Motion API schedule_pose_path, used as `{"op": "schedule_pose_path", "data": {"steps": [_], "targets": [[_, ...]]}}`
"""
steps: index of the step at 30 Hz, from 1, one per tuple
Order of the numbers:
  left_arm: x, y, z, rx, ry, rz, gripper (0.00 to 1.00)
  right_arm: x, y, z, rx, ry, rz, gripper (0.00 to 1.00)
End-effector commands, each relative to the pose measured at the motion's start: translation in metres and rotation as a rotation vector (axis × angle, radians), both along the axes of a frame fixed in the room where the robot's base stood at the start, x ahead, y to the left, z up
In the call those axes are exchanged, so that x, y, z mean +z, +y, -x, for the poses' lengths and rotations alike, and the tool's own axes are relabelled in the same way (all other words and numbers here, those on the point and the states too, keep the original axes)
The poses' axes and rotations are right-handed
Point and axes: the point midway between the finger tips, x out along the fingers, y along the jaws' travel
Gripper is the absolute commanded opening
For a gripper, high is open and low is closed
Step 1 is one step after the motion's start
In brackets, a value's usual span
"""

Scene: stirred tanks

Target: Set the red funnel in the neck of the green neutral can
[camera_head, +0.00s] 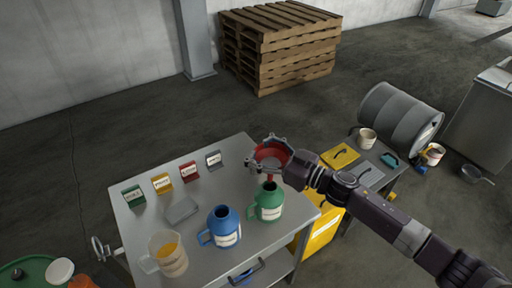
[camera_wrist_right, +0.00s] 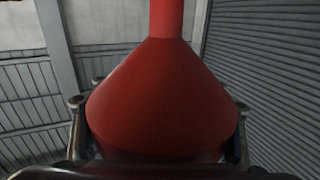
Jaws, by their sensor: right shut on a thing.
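The red funnel (camera_head: 272,158) is held by my right gripper (camera_head: 266,154), whose fingers are shut around its wide cone. In the right wrist view the funnel (camera_wrist_right: 165,100) fills the middle, with finger parts at both sides. The green can (camera_head: 267,203) stands upright on the metal table, with a dark open neck. The funnel is over the can, its spout pointing down close to the neck. I cannot tell whether the spout tip is inside the neck or just above it. My left gripper is not in view.
A blue can (camera_head: 222,228) and a jug of orange liquid (camera_head: 168,255) stand left of the green can on the metal table (camera_head: 150,222). A low bench (camera_head: 395,182) with a yellow folder (camera_head: 341,156) is to the right.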

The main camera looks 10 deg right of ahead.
Motion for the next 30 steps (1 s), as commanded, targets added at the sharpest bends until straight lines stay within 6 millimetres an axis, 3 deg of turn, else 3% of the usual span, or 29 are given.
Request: {"op": "schedule_pose_path", "data": {"steps": [10, 30], "targets": [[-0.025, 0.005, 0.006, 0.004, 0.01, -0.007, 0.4, -0.022, 0.0, 0.0, 0.0, 0.0, 0.0, 0.33], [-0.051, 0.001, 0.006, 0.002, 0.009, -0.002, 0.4, -0.061, 0.0, 0.0, 0.0, 0.001, -0.001, 0.33]]}}
